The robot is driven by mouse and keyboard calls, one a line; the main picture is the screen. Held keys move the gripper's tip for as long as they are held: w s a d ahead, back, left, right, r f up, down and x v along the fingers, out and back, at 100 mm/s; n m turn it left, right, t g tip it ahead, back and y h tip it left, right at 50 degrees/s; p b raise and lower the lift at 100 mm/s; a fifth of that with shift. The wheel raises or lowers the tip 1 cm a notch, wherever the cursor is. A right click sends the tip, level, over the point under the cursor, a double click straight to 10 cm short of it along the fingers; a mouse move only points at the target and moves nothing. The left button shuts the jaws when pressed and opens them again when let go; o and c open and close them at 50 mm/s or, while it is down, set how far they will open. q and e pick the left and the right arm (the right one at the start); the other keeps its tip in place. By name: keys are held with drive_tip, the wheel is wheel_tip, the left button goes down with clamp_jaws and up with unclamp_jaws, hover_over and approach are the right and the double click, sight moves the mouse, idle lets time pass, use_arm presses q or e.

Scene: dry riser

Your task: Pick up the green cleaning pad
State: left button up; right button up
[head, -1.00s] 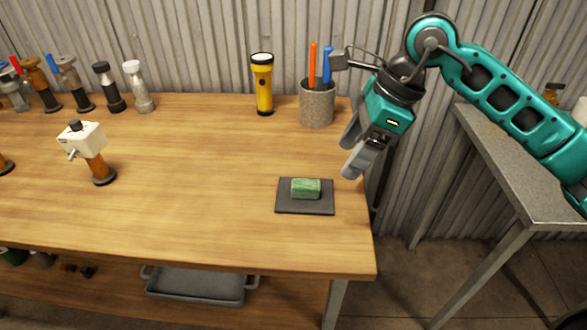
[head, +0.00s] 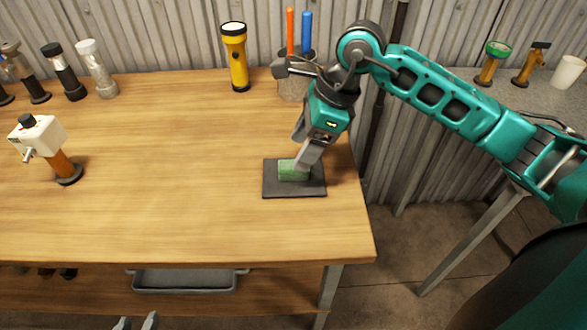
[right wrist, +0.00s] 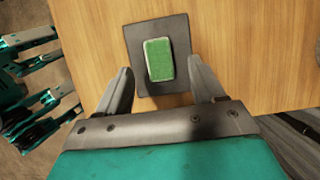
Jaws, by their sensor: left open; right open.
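The green cleaning pad (head: 292,170) lies on a dark square mat (head: 295,190) near the right end of the wooden table. My right gripper (head: 304,152) is over the pad, and its finger hides part of the pad in the head view. In the right wrist view the pad (right wrist: 159,59) lies ahead, between the lines of the two open fingers (right wrist: 162,85), with nothing held. My left gripper (head: 136,323) shows only as fingertips at the bottom edge of the head view, below the table's front; it is open.
A grey cup (head: 292,88) with orange and blue sticks stands behind my right gripper. A yellow flashlight (head: 236,58) and a white-topped tool (head: 45,146) stand on the table. The table's middle is clear. A grey tray (head: 185,281) sits on the lower shelf.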

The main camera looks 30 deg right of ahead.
drive_tip(key=x, duration=0.4)
drive_tip(key=shift+s+d+f, duration=0.1)
drive_tip(key=shift+s+f, duration=0.05)
drive_tip(key=shift+f, duration=0.05)
drive_tip(key=shift+c, duration=0.4)
drive_tip(key=c, duration=1)
